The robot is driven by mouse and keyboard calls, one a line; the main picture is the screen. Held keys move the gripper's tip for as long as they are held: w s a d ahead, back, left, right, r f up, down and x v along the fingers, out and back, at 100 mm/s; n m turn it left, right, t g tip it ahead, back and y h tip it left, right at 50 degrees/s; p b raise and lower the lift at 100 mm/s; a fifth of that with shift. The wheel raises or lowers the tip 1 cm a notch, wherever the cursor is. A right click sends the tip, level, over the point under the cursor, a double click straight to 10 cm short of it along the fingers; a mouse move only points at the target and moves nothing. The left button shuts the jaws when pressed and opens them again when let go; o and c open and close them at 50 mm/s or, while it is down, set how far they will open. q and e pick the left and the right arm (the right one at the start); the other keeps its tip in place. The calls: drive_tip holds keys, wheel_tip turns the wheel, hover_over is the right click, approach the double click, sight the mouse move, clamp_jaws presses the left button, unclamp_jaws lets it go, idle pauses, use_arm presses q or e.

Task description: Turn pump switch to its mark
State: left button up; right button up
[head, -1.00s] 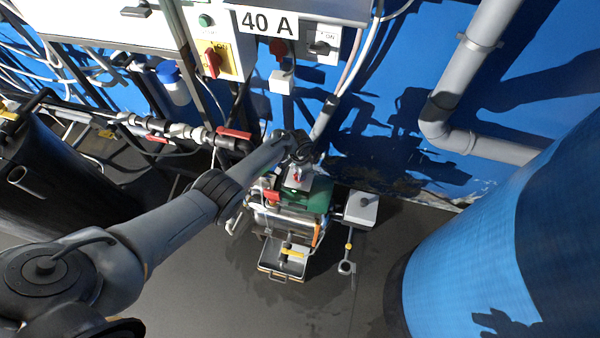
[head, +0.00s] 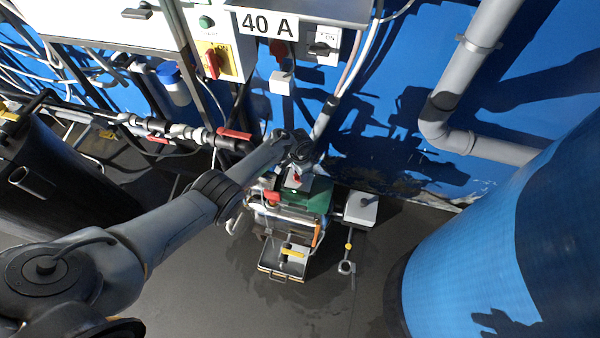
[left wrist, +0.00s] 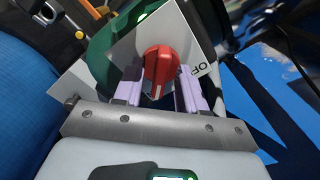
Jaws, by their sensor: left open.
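The pump switch is a red rotary knob (left wrist: 161,66) on a pale plate (left wrist: 122,62) with partly visible lettering reading "OF". In the left wrist view it lies between the two purple fingers of my left gripper (left wrist: 160,85). The fingers are open, one on each side of the knob; I cannot tell whether they touch it. In the head view the small red knob (head: 297,178) shows on the plate above the green pump body (head: 316,197), just below the end of my left arm. The mark is not clear to see. My right gripper is not in view.
A red-handled valve (head: 234,134) and pipes run left of my arm. A large blue tank (head: 500,250) stands right. A tray (head: 284,262) sits before the pump.

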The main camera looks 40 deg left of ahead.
use_arm(q)
wheel_tip(320, 180, up, 8)
drive_tip(key=p, duration=0.4)
drive_tip(key=shift+r, duration=0.25)
drive_tip(key=shift+r+p, duration=0.55)
drive_tip(key=shift+r, duration=0.25)
drive_tip(key=shift+s+f, duration=0.1)
drive_tip(key=shift+s, duration=0.05)
